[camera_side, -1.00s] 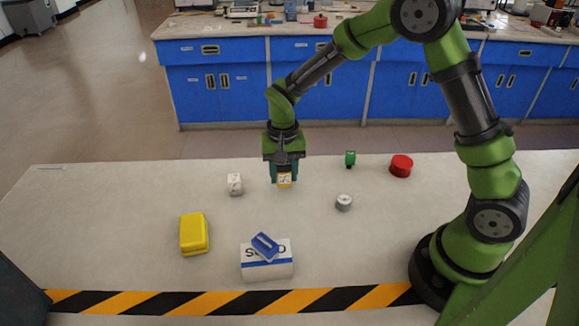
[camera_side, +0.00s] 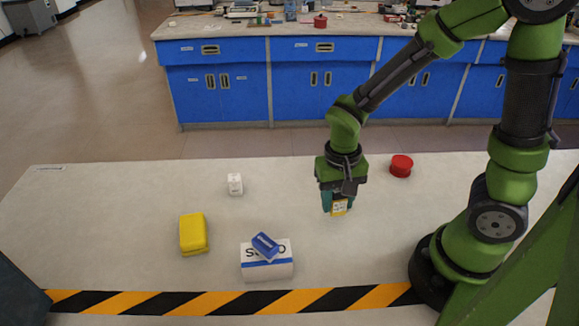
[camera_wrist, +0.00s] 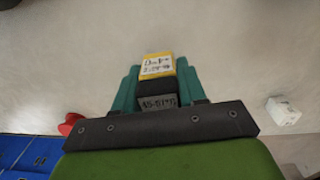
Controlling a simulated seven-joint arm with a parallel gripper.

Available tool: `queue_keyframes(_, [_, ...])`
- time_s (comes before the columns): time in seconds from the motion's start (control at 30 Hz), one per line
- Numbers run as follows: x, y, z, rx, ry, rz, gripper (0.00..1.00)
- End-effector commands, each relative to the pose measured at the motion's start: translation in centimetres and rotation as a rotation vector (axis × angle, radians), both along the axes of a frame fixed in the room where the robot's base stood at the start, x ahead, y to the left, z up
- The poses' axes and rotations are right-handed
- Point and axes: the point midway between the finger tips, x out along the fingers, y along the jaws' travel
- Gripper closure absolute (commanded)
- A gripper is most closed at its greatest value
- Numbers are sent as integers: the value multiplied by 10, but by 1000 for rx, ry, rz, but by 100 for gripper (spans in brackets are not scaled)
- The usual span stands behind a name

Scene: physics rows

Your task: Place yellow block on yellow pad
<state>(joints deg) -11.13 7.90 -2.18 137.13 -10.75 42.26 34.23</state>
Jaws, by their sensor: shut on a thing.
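My gripper (camera_side: 338,207) is shut on a small yellow block (camera_side: 339,210) with a white printed label, held right of the table's middle; I cannot tell its exact height. In the wrist view the yellow block (camera_wrist: 158,70) sits between the teal fingers (camera_wrist: 157,88), with its label showing. A dark grey piece with lettering shows below it there; I cannot tell what it is. A yellow, rounded, flat-topped slab (camera_side: 194,232), the only pad-like yellow thing in view, lies at left front, well apart from my gripper, with its top bare.
A white and blue box (camera_side: 267,268) with a small blue box (camera_side: 265,246) tilted on it stands at front middle. A white block (camera_side: 235,184) stands behind. A red round thing (camera_side: 401,166) is at right. Table between slab and gripper is clear behind the boxes.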

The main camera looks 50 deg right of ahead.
Motion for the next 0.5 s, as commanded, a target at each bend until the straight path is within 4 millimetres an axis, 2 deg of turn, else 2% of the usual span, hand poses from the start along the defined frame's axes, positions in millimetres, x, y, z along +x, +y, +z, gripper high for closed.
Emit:
queue_keyframes(0.27, [80, 59, 7, -14, -21, 82, 92])
queue_keyframes(0.5, [146, 134, 25, -24, -34, 76, 92])
